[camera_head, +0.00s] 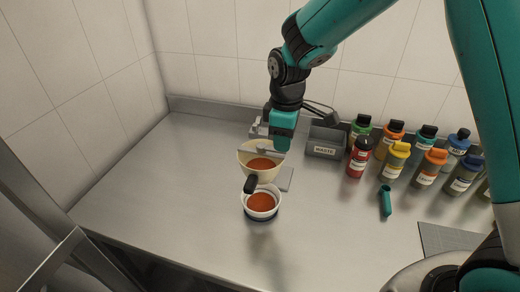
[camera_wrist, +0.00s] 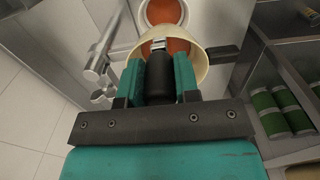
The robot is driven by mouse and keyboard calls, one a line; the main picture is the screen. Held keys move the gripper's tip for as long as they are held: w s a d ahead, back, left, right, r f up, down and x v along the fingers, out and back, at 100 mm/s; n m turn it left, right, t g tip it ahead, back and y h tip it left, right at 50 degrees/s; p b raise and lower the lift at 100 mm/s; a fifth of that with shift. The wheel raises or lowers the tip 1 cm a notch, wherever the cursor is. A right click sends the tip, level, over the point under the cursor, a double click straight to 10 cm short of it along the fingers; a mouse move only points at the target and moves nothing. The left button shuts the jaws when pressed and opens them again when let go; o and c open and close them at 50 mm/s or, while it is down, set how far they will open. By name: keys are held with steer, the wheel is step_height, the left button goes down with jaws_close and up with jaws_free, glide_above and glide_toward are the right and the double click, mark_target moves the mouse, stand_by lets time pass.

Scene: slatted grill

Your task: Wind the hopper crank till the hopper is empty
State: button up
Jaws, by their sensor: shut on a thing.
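The cream hopper (camera_head: 246,158) stands on the steel counter with orange-brown contents (camera_head: 262,164) visible inside; its rim also shows in the wrist view (camera_wrist: 201,66). My gripper (camera_head: 283,131) is above the back of the hopper. In the wrist view its teal fingers (camera_wrist: 160,78) are shut on a black crank handle (camera_wrist: 160,74), whose metal end lies over the hopper's mouth. A second black grip (camera_head: 250,184) juts out at the hopper's front. A white bowl (camera_head: 246,203) with orange-brown contents stands in front of the hopper. The crank's far end is hidden.
A grey bin labelled WASTE (camera_head: 325,146) stands right of the hopper. The counter's left side is clear. Tiled walls close off the back and left.

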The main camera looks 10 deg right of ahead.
steer(key=shift+a+r, duration=0.1)
steer(key=shift+a, duration=0.1)
steer(key=shift+s+a, duration=0.3)
steer(key=shift+s, duration=0.05)
steer(key=shift+s+a, duration=0.4)
steer(key=shift+a, duration=0.05)
steer(key=shift+s+a, duration=0.2)
steer(key=shift+a, duration=0.3)
